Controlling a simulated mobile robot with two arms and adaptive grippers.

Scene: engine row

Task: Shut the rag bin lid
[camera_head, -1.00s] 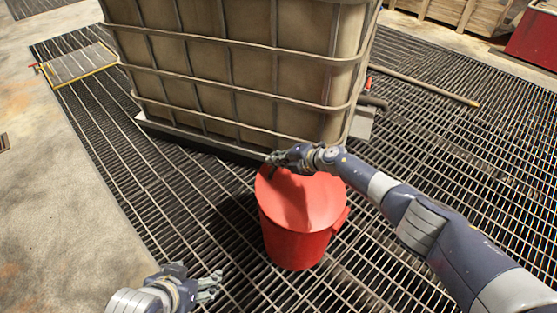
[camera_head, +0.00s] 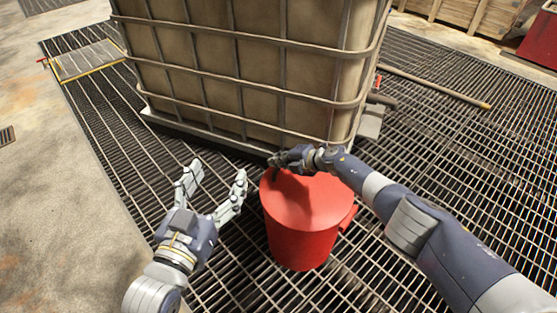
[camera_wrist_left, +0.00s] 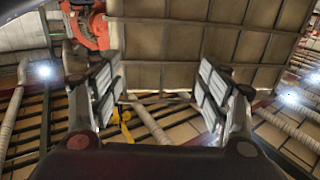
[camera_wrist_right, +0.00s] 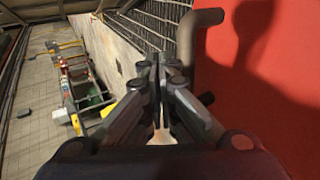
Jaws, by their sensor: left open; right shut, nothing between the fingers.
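The red rag bin (camera_head: 300,245) stands on the floor grating in front of a large caged tank in the head view. Its red lid (camera_head: 312,198) covers the top and looks flat, lying on or very close to the rim; I cannot tell if it is fully seated. My right gripper (camera_head: 274,162) is shut and empty at the lid's far left edge; contact is unclear. In the right wrist view, a shadowed red surface (camera_wrist_right: 275,90) fills the right side beside the shut fingers. My left gripper (camera_head: 215,174) is open and empty, left of the bin, fingers pointing up.
The caged tank (camera_head: 240,70) stands right behind the bin and my right gripper. A pole (camera_head: 435,85) lies on the grating to the right. A yellow-edged panel (camera_head: 88,60) lies at the far left. The grating left of the bin is clear.

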